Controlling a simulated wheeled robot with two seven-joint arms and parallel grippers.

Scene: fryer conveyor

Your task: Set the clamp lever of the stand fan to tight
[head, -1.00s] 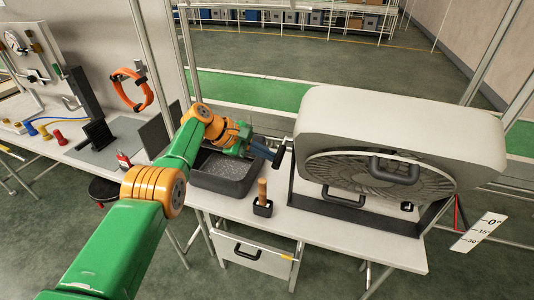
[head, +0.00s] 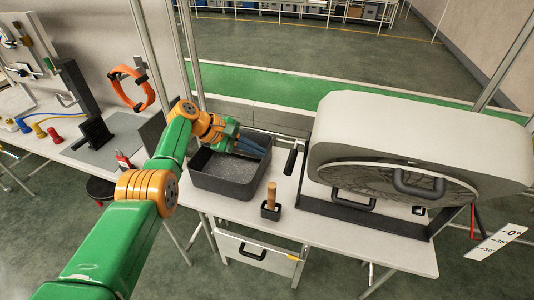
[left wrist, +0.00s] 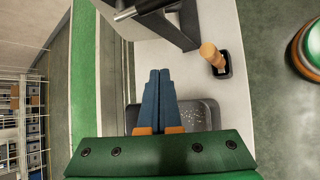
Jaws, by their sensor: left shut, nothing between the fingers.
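The stand fan (head: 420,140) is a large pale grey housing with a round grille and black handles. It sits in a dark bracket (head: 365,215) on the table at the right. Its black clamp lever (head: 290,161) hangs at the fan's left side, pointing downward. The lever also shows at the top of the left wrist view (left wrist: 137,9). My left gripper (head: 262,149) is shut and empty, above the grey tray and left of the lever, apart from it. Its blue fingers (left wrist: 158,75) lie together in the left wrist view. My right gripper is not in view.
A dark grey tray (head: 225,188) with grainy contents is under my gripper. A wooden-handled tool stands in a small black holder (head: 270,210) in front of the lever. An angle scale (head: 497,241) is at the fan's right. An orange ring (head: 131,90) hangs at left.

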